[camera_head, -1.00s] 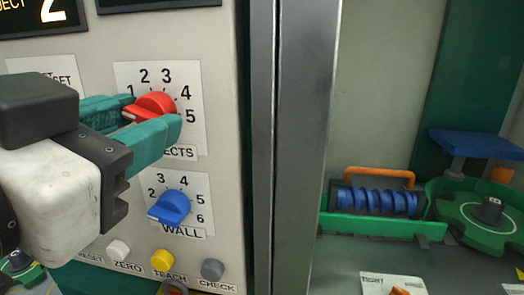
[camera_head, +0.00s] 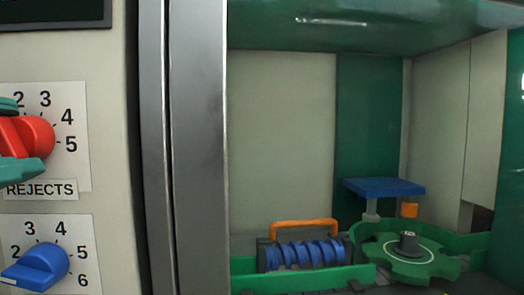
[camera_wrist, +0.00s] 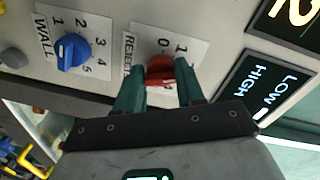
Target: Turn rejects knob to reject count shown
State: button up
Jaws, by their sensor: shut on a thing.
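The red rejects knob (camera_head: 32,136) is at the left edge of the head view, on a white plate (camera_head: 80,166) where 2 to 5 can be read. My gripper (camera_head: 14,138) has its green fingers above and below the knob, gripping it; the rest of it is cut off. In the wrist view my gripper (camera_wrist: 160,84) holds the red knob (camera_wrist: 159,67) between both fingers, with 0 and 1 visible beyond. Which number its pointer faces cannot be told. A lit display (camera_wrist: 294,12) at the upper right shows part of an orange digit that looks like a 2.
The blue wall knob (camera_head: 38,267) sits just below; it also shows in the wrist view (camera_wrist: 74,52). A HIGH/LOW display (camera_wrist: 266,92) is right of my fingers. A metal post (camera_head: 196,150) borders the panel. Beyond it are a blue screw feeder (camera_head: 306,254) and green star wheel (camera_head: 410,258).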

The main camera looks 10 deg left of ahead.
jog(key=shift+r+m, duration=0.1)
jog(key=shift+m, duration=0.3)
jog(key=o, duration=1)
jog(key=b+v, duration=0.1)
jog(key=v, duration=1)
